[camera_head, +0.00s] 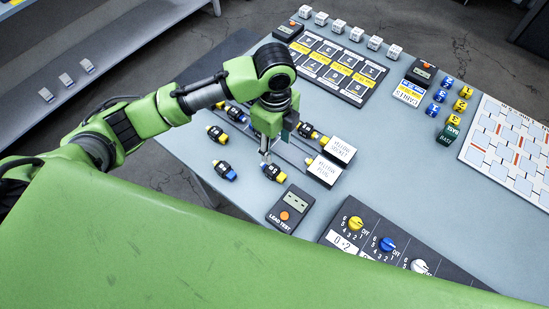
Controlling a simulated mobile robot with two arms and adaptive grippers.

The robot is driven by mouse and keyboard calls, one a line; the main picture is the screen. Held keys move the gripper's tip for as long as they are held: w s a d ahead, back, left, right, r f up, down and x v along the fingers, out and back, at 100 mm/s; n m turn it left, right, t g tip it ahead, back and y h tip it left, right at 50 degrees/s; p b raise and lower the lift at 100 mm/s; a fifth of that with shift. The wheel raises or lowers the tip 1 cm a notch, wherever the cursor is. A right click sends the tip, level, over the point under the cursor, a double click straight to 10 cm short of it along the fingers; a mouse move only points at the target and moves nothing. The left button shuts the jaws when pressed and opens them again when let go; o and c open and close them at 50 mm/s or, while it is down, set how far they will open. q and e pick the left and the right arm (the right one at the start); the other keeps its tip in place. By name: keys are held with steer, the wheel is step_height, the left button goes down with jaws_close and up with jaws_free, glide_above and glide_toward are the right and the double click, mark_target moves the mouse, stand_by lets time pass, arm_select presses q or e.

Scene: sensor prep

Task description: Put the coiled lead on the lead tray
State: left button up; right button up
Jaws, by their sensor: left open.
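My left gripper (267,158) points down over the left part of the table and is open. Just below its fingertips is a short black coiled lead (274,172) with a blue end and a yellow end; I cannot tell whether the fingers touch it. Similar leads lie around it: one with a blue end (224,170) to the left, one with a yellow end (216,133) above that, and others partly behind my left arm. I cannot clearly pick out the lead tray. My right gripper is not in view.
A dial panel (380,245) is nearer me. A black board with numbered cells (337,68) is behind, and a white grid board (510,145) is at the right. The table's middle right (400,165) is clear.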

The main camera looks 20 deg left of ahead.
arm_select(q)
steer(key=p, duration=0.1)
glide_above(273, 170)
steer(key=f, duration=0.7)
steer(key=shift+s+d+f, duration=0.15)
steer(key=shift+d+f, duration=0.05)
steer(key=shift+d, duration=0.1)
steer(key=shift+f, duration=0.5)
steer(key=f, duration=0.1)
steer(key=f+p, duration=0.1)
steer(key=f, duration=0.1)
steer(key=f+p, duration=0.1)
steer(key=shift+a+f, duration=0.15)
steer(key=shift+a, duration=0.1)
steer(key=shift+w+f, duration=0.2)
steer(key=shift+f, duration=0.15)
steer(key=c, duration=1.3)
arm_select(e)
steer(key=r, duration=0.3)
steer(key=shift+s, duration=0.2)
arm_select(q)
steer(key=shift+r, duration=0.1)
steer(key=shift+c, duration=0.2)
